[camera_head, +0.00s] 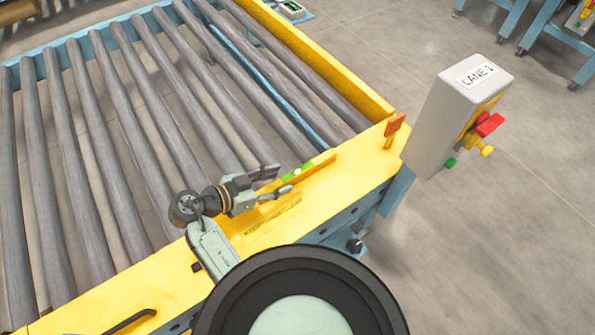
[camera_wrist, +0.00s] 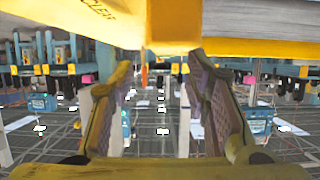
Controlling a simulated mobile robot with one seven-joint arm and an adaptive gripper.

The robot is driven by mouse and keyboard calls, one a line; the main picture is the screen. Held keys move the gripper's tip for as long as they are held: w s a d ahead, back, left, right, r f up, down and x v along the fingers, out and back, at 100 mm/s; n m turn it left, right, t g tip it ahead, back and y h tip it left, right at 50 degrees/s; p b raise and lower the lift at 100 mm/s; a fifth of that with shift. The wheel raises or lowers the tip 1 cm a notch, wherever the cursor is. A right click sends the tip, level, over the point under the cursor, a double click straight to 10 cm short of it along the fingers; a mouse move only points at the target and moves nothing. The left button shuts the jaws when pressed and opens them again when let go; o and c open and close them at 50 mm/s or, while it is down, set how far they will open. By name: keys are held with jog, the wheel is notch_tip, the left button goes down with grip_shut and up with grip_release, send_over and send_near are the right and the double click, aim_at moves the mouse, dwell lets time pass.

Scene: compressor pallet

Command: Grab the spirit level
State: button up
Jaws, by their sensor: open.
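The spirit level is a yellow bar (camera_head: 318,163) with a bright green vial near its near end, lying on the yellow conveyor side rail (camera_head: 345,190) in the head view. My gripper (camera_head: 283,179) is open and empty at the bar's near left end, with one finger on each side of its line. In the wrist view a yellow block end (camera_wrist: 174,25), which looks like the level, sits at the top, just beyond the gap between my open fingers (camera_wrist: 160,62). Whether the fingers touch it cannot be told.
Grey conveyor rollers (camera_head: 130,130) run left of the rail. A small orange-red upright piece (camera_head: 394,127) sits on the rail beyond the level.

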aim_at(294, 173)
jog(key=p+x, duration=0.1)
jog(key=x, duration=0.2)
jog(key=p+x, duration=0.1)
jog(key=x, duration=0.2)
jog(key=shift+w, duration=0.35)
jog(key=shift+c, duration=0.3)
grip_shut()
